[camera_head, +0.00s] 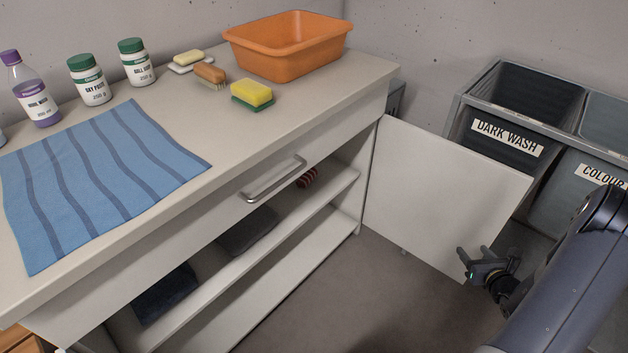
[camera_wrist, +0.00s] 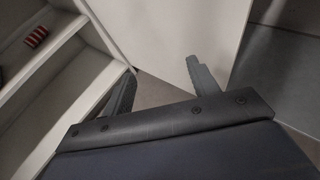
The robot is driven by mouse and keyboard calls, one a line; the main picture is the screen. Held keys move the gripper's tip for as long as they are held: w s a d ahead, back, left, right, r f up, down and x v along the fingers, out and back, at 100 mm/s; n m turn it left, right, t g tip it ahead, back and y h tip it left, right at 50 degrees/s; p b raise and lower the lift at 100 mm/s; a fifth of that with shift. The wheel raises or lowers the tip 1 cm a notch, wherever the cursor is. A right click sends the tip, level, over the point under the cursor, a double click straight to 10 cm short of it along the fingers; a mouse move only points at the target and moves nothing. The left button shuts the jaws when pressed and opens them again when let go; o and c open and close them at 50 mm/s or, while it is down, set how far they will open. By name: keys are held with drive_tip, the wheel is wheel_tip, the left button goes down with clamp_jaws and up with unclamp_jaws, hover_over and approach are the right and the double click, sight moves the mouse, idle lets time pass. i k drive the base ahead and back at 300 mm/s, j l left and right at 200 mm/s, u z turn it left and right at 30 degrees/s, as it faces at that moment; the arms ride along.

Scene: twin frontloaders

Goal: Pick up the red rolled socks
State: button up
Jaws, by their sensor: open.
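The red rolled socks (camera_head: 307,177), red with dark stripes, lie on the upper shelf inside the open cabinet, toward its right end. The drawer front and counter partly overhang them in the head view. In the wrist view the socks (camera_wrist: 36,37) sit at the upper left on the white shelf. My gripper (camera_head: 488,258) is open and empty, in front of the open cabinet door, well to the right of the socks and apart from them. In the wrist view its two fingers (camera_wrist: 158,82) point toward the door, with nothing between them.
The open white door (camera_head: 440,190) stands between the cabinet and the laundry bins (camera_head: 505,135). Dark folded cloths (camera_head: 248,230) lie farther left on the shelf. A drawer handle (camera_head: 273,178) sticks out above. An orange basin (camera_head: 290,50) stands on the counter. Floor before the shelves is clear.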

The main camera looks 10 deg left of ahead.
sight(305, 179)
drive_tip(key=i+l+u, duration=0.1)
drive_tip(key=u, duration=1.6)
drive_tip(key=i+l, duration=0.15)
drive_tip(key=l, duration=0.3)
drive_tip(key=i+l+u, duration=0.1)
drive_tip(key=l, duration=0.35)
drive_tip(key=i+l, duration=0.15)
drive_tip(key=l, duration=0.3)
drive_tip(key=u, duration=0.05)
